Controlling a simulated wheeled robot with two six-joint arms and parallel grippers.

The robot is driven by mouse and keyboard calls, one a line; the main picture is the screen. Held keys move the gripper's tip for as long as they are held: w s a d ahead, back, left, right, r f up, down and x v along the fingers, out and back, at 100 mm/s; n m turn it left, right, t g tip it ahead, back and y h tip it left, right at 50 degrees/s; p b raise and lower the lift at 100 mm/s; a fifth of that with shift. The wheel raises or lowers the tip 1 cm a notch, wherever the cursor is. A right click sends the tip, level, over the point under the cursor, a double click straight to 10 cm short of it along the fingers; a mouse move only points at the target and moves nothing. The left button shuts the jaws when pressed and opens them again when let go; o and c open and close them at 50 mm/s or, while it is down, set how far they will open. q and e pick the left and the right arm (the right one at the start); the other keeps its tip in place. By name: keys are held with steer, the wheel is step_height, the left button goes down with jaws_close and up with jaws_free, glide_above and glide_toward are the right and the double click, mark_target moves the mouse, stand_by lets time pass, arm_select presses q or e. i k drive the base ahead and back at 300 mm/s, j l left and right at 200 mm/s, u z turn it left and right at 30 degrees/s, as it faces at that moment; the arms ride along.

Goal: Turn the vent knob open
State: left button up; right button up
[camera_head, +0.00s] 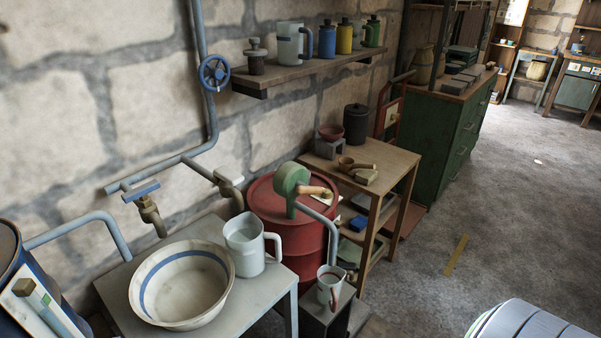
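I cannot tell for sure which part is the vent knob. A red drum (266,205) stands beside the grey table. A green rotary pump (290,180) with a wooden handle (314,191) sits on its top, and its grey spout pipe bends down over a pitcher (330,286). Part of the drum's top is hidden behind the pump. A blue handwheel (214,73) is on the wall pipe. A blue-handled tap (141,191) and a pale-handled tap (229,177) hang over the grey table. Neither of my grippers is in view.
A grey table (262,286) holds a striped basin (183,285) and a white jug (250,243). A blue barrel (20,275) is at the left edge. A wooden shelf table (392,160) and green cabinet (445,140) stand beyond the drum. The floor (500,230) at right is mostly clear.

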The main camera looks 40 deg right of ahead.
mark_target(326, 194)
steer(key=i+l+u, duration=0.2)
steer(key=l, duration=0.95)
steer(key=l+u, duration=0.2)
steer(key=l, duration=1)
